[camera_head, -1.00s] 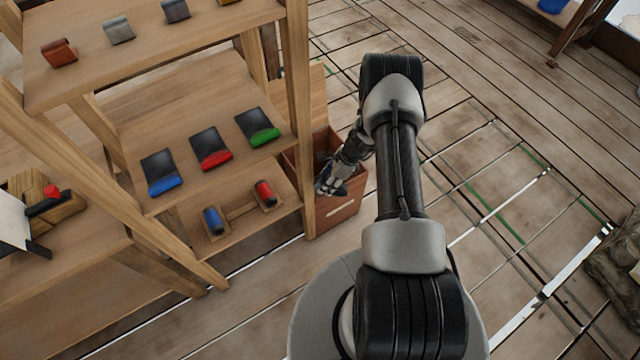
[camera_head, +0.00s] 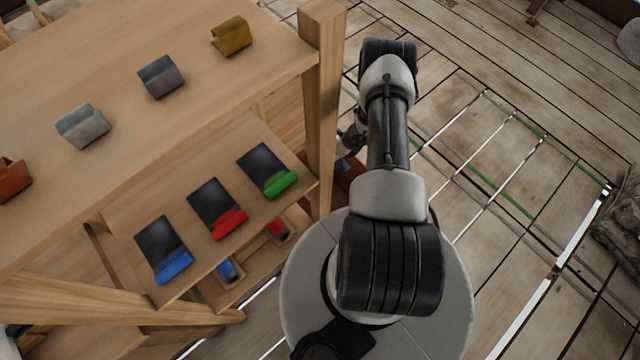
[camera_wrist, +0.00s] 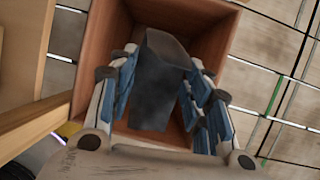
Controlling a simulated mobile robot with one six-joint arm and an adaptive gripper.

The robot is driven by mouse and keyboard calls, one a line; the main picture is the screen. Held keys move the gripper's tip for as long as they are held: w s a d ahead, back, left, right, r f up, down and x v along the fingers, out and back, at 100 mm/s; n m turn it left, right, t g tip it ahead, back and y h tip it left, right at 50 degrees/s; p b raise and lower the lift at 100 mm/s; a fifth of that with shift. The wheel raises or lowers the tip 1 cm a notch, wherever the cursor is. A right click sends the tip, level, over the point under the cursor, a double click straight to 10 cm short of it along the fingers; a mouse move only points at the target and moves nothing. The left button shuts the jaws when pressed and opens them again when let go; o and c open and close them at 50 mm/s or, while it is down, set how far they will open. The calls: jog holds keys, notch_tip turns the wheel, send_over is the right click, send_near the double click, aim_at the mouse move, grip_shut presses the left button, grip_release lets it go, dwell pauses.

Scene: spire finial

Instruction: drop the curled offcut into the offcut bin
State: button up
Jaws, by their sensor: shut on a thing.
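In the wrist view my gripper (camera_wrist: 162,70) is shut on a dark grey curled offcut (camera_wrist: 153,95), with blue-padded fingers on both sides of it. The offcut's curved end points away from the palm. Behind and around it is the reddish-brown wooden offcut bin (camera_wrist: 217,45), open at the top. The offcut is over the bin's opening; how deep it sits is unclear. In the head view my gripper is mostly hidden behind the shelf post and my arm, and only a dark reddish part of the bin (camera_head: 350,176) shows.
A wooden shelf post (camera_head: 320,110) stands close beside my arm. The top shelf (camera_head: 110,60) holds several curled metal pieces. Below are dark plates with blue, red (camera_head: 217,208) and green edges, then blue and red cylinders.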

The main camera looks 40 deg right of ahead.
jog(key=shift+s+f+b, duration=0.15)
jog(key=shift+f+b, duration=0.3)
jog(key=shift+f, duration=0.25)
notch_tip(320, 180, down, 4)
jog(key=b, duration=0.3)
jog(key=shift+f, duration=0.2)
jog(key=o, duration=1.3)
jog(key=shift+r, duration=0.15)
jog(key=v, duration=1.1)
jog(key=shift+r, duration=0.1)
jog(key=shift+s+r, duration=0.2)
jog(key=shift+r, duration=0.1)
